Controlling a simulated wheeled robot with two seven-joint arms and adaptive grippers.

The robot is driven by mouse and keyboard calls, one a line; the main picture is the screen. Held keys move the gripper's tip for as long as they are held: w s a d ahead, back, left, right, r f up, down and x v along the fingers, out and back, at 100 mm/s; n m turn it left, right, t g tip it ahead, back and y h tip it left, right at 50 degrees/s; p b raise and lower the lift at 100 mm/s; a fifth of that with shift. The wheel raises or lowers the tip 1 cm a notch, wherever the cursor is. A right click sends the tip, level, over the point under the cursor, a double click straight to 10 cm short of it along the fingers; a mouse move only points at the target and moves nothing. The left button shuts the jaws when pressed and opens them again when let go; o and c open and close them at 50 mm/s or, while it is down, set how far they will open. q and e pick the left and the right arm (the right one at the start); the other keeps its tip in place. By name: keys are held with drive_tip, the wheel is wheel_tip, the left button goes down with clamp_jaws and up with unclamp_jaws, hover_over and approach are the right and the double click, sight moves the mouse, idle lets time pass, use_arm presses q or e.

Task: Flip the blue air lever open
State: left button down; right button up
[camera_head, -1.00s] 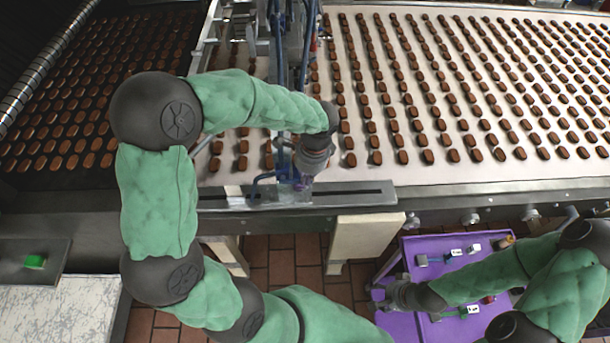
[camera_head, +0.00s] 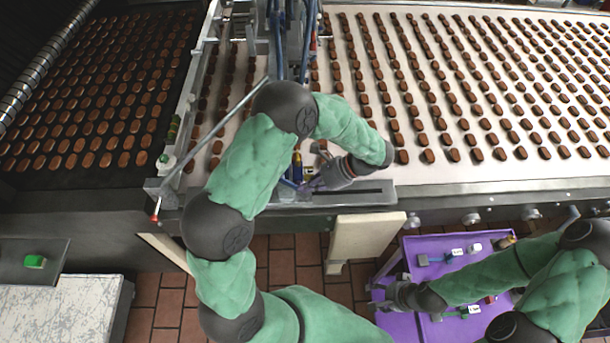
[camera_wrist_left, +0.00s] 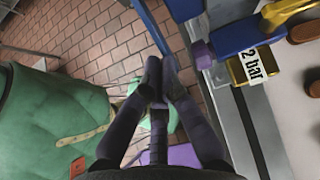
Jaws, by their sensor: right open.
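My left gripper (camera_head: 316,182) is at the front edge of the conveyor, beside the air fittings. In the left wrist view its two fingertips (camera_wrist_left: 161,66) are together, with nothing seen between them. A blue bar (camera_wrist_left: 150,26), which looks like the air lever, runs from the top edge down to near the fingertips; whether they touch it cannot be told. In the head view a blue part (camera_head: 288,183) shows just left of the gripper, partly hidden. My right gripper (camera_head: 388,294) is open over the left side of the purple cart.
A brass block with a "2 bar" label (camera_wrist_left: 253,66) and a yellow part (camera_wrist_left: 285,10) sit right of the fingers. The conveyor (camera_head: 450,175) carries rows of brown biscuits. A purple cart (camera_head: 395,325) holds small parts. A thin rod with a red tip (camera_head: 155,218) juts out left.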

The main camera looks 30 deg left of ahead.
use_arm(q)
drive_tip(key=shift+g+y, duration=0.3)
drive_tip(key=shift+y, duration=0.1)
drive_tip(key=shift+s+a+f+b, duration=0.2)
drive_tip(key=shift+s+a+f, duration=0.1)
drive_tip(key=shift+a+f, duration=0.25)
drive_tip(key=shift+s+a+f+b, duration=0.25)
drive_tip(key=shift+a+f, duration=0.1)
drive_tip(key=shift+f, duration=0.4)
drive_tip(key=shift+s+a+f+b, duration=0.2)
drive_tip(key=shift+s+a+f, duration=0.1)
drive_tip(key=shift+a+f, duration=0.25)
use_arm(e)
drive_tip(key=shift+f, duration=0.8)
use_arm(q)
drive_tip(key=shift+f, duration=0.15)
drive_tip(key=shift+d, duration=0.1)
drive_tip(key=w+d+b, duration=0.1)
drive_tip(key=w+d, duration=0.6)
drive_tip(key=d, duration=0.4)
drive_tip(key=shift+d, duration=0.35)
use_arm(e)
drive_tip(key=shift+w+d+f, duration=0.25)
drive_tip(key=shift+w+d, duration=0.15)
drive_tip(key=shift+w, duration=0.1)
drive_tip(key=shift+w+d+f, duration=0.25)
drive_tip(key=shift+w+d, duration=0.15)
drive_tip(key=shift+w, duration=0.05)
